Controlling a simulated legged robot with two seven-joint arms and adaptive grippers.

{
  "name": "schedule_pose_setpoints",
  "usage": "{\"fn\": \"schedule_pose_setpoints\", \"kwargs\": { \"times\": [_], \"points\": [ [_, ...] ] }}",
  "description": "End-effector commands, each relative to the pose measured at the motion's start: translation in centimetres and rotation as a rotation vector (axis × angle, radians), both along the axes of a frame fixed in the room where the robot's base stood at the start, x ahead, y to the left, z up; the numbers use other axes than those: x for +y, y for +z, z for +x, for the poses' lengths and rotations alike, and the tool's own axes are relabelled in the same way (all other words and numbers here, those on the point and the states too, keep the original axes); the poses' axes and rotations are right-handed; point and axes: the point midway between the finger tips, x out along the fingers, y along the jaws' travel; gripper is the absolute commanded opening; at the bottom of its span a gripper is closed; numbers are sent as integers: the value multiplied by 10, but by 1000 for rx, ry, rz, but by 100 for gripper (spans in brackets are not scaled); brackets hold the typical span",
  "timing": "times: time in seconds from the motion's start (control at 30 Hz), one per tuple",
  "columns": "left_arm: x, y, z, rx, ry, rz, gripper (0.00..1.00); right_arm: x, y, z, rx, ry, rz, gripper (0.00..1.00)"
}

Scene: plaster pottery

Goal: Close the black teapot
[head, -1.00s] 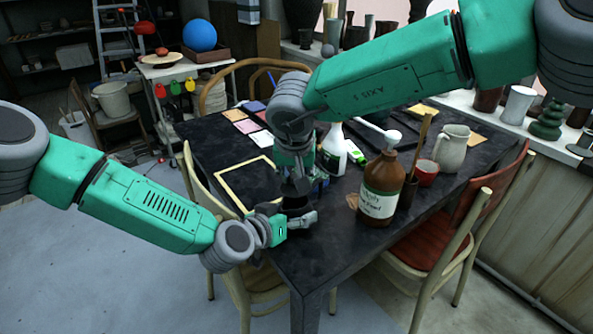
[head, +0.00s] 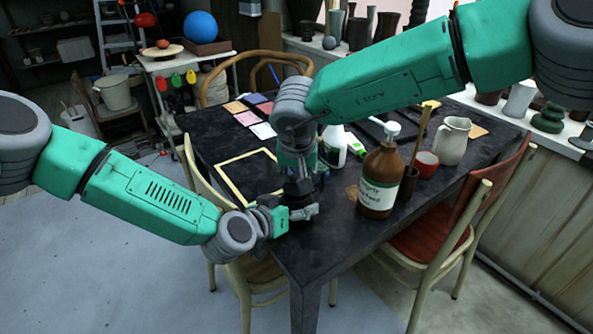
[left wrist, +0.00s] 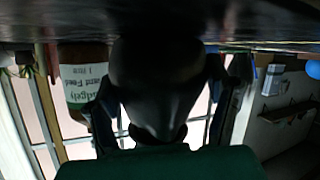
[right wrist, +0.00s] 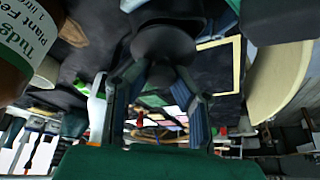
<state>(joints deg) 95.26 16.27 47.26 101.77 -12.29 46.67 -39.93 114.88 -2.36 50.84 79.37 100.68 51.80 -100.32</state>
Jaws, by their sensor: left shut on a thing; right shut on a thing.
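The black teapot (left wrist: 160,88) fills the middle of the left wrist view, dark and rounded. My left gripper (head: 302,212) is shut on it, with a finger on each side, just above the table's near corner. My right gripper (head: 298,190) is directly above and points down. It is shut on the black lid by its knob; the round lid (right wrist: 164,42) shows between its fingers in the right wrist view. In the head view the grippers mostly hide teapot and lid. I cannot tell whether the lid is fully seated.
The dark table (head: 335,245) holds a brown pump bottle (head: 379,185) right of the grippers, with a white spray bottle (head: 334,145) behind. A red cup (head: 427,164) and pale jug (head: 452,142) stand further right. Chairs surround the table; its near right part is clear.

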Motion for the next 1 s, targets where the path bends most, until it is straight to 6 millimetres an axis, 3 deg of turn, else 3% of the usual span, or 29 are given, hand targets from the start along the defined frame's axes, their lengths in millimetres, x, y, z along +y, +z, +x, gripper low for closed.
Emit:
{"fn": "schedule_pose_setpoints", "kwargs": {
  "times": [1.0],
  "points": [
    [0,-3,-2,5,-2,2,20,1,-11,1,0,0,-2,0]
  ]
}}
